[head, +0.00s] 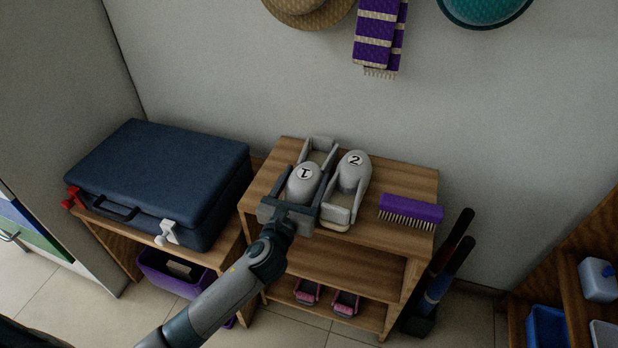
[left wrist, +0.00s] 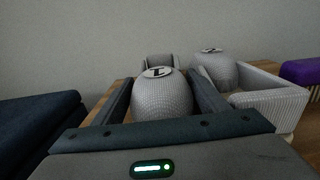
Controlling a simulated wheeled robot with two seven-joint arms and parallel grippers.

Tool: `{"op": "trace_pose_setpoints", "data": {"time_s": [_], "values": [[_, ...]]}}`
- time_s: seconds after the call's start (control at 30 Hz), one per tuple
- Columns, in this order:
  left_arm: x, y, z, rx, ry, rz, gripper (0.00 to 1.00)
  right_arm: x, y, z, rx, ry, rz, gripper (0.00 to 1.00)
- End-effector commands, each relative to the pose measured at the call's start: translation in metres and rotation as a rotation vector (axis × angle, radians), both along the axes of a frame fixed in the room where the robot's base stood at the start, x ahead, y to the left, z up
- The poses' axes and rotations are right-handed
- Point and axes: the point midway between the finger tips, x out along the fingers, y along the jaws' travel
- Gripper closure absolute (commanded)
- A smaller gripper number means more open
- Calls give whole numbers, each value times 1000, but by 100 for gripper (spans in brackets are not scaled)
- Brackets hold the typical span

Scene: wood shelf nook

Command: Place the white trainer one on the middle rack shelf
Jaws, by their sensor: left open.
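The white trainer one (head: 304,182), marked "1", sits on the top of the wooden rack (head: 413,183). Trainer two (head: 354,172), marked "2", stands close on its right. My left gripper (head: 290,207) is open, with its fingers on either side of trainer one. In the left wrist view trainer one (left wrist: 163,97) fills the space between the two dark fingers; whether they touch it I cannot tell. The middle rack shelf (head: 340,269) below looks bare where it shows. My right gripper is not in view.
A purple brush (head: 410,209) lies right of the trainers. Pink shoes (head: 326,298) stand on the bottom shelf. A blue suitcase (head: 160,180) rests on a bench at left, with a purple bin (head: 178,277) below. Dark-handled tools (head: 440,272) lean at the rack's right side.

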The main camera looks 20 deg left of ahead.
Motion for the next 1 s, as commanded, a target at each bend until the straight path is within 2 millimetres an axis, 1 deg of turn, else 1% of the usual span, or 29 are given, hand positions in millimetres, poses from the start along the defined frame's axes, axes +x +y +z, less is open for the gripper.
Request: {"op": "trace_pose_setpoints", "data": {"time_s": [0.03,0.17,0.63,0.8,0.83,0.87,1.0], "values": [[6,0,-1,0,0,1,33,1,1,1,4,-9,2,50],[13,0,0,0,1,1,33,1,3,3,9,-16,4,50],[13,0,0,0,1,0,33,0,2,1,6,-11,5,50],[13,0,0,0,1,0,72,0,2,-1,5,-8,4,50],[13,0,1,0,0,0,72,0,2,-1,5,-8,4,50],[13,0,1,0,0,0,77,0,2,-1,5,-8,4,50],[13,0,1,0,0,0,77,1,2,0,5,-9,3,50]]}}
